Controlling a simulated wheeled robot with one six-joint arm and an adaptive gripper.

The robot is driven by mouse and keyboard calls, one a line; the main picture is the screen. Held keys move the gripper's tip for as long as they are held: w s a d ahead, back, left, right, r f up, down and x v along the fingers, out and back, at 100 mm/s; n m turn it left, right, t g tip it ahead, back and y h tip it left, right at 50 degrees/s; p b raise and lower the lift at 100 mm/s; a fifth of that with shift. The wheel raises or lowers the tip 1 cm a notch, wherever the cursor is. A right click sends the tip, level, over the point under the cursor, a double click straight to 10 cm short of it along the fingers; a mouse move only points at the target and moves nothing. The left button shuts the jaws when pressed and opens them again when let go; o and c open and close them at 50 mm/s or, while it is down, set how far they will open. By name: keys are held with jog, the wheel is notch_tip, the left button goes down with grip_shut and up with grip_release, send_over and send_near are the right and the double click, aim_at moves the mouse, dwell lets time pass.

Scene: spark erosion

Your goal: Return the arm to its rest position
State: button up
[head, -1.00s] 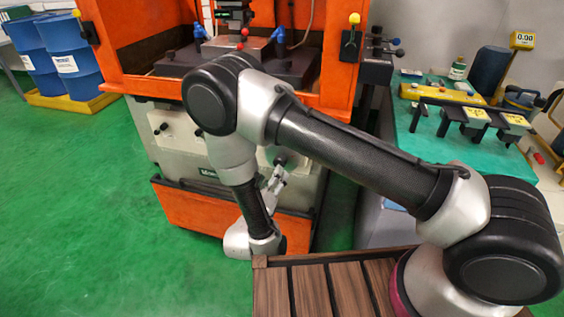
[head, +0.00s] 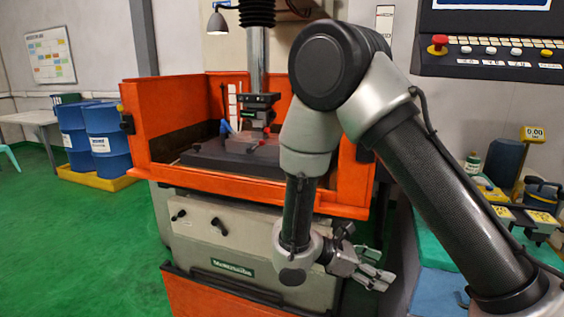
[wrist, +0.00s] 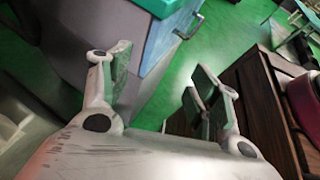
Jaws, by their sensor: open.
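My gripper (head: 374,272) hangs at the end of my folded arm in the head view, to the right of the machine's lower front panel. Its fingers point right and a little down. In the wrist view my gripper (wrist: 160,88) shows its two fingers spread apart, with nothing between them. My arm rises from the lower right, bends at a high elbow and drops to the wrist, in front of the machine's right side. The arm hides part of the machine's tank.
The orange-walled machine (head: 235,245) stands close behind the arm. A control panel (head: 490,42) with a red stop button hangs upper right. A teal-topped bench (head: 440,250) stands right. Blue drums (head: 107,135) stand far left. Green floor (head: 70,250) is clear at left.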

jog(key=s+d+r+m+t+y, duration=0.1)
jog(key=s+d+r+m+y, duration=0.3)
jog(key=r+m, duration=0.2)
jog(key=s+d+r+m+t+y, duration=0.1)
jog(key=s+d+r+m+y, duration=0.3)
jog(key=r, duration=0.6)
jog(key=s+d+r+m+t+y, duration=0.1)
jog(key=s+d+r+m+y, duration=0.3)
jog(key=m, duration=0.5)
notch_tip(320, 180, up, 4)
jog(key=shift+s+d+f+t+y, duration=0.1)
jog(key=shift+s+d+t+y, duration=0.3)
jog(key=shift+s+d, duration=0.45)
jog(key=shift+s+a, duration=0.2)
